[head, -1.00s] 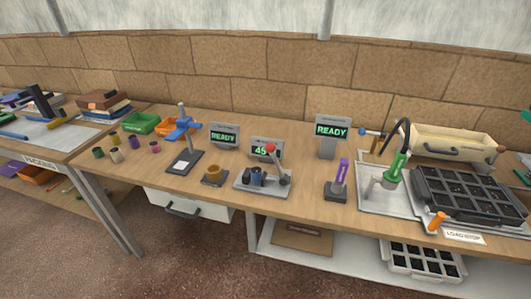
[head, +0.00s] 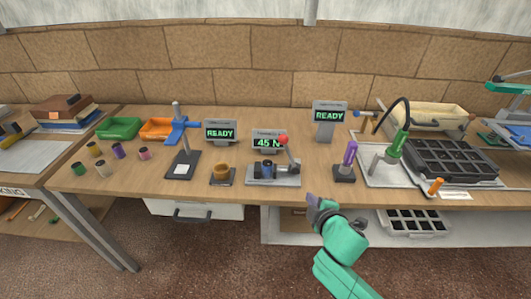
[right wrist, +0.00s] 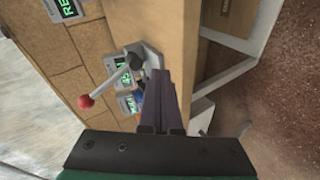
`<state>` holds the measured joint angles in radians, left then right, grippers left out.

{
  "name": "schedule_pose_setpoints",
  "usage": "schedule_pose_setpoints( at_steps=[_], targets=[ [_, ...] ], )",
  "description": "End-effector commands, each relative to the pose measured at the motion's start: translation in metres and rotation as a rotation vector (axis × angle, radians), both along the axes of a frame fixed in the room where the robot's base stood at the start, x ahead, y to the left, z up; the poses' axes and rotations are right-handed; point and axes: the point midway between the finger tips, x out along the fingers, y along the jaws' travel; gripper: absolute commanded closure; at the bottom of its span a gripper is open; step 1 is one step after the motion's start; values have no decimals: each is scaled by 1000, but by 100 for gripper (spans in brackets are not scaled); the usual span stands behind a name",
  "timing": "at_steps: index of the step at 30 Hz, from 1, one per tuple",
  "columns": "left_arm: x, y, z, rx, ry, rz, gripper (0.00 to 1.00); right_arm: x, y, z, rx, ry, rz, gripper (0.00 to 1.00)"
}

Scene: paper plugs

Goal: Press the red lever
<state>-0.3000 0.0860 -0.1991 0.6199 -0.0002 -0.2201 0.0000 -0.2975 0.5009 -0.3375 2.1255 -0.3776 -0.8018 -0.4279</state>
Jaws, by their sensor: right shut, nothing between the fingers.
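The red lever is a grey arm with a red ball knob (head: 283,139) on a small grey press (head: 273,177) near the table's front edge. The lever stands up and tilts slightly left in the head view. In the right wrist view the red knob (right wrist: 86,102) is left of my fingers and the press (right wrist: 150,55) is beyond them. My right gripper (head: 312,201) is shut and empty, in front of the table edge, a little right of the press and apart from it. It also shows in the right wrist view (right wrist: 167,78). My left gripper is not in view.
A display reading 45 N (head: 268,143) stands behind the press. A brass cup on a dark base (head: 221,174) is left of it, and a purple-handled tool (head: 350,154) right. Bare wood (head: 315,178) lies between press and tool.

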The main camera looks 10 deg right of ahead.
Motion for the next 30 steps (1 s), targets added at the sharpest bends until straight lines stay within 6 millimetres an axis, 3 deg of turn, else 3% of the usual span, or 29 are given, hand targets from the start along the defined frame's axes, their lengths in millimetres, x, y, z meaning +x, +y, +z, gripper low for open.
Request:
schedule_pose_setpoints(
  at_steps=[1, 3, 7, 20, 30],
  targets=[
    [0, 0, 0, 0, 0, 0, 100, 14, 11, 26, -134, -94, 119, 100],
    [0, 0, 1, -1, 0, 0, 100, 26, 33, 53, -330, -221, 295, 100],
    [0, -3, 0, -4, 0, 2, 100, 30, 59, 75, -541, -346, 482, 100],
    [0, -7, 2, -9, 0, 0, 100, 36, 64, 77, -565, -363, 504, 100],
    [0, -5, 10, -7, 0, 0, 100, 100, 80, 65, -562, -364, 502, 100]
  ],
)
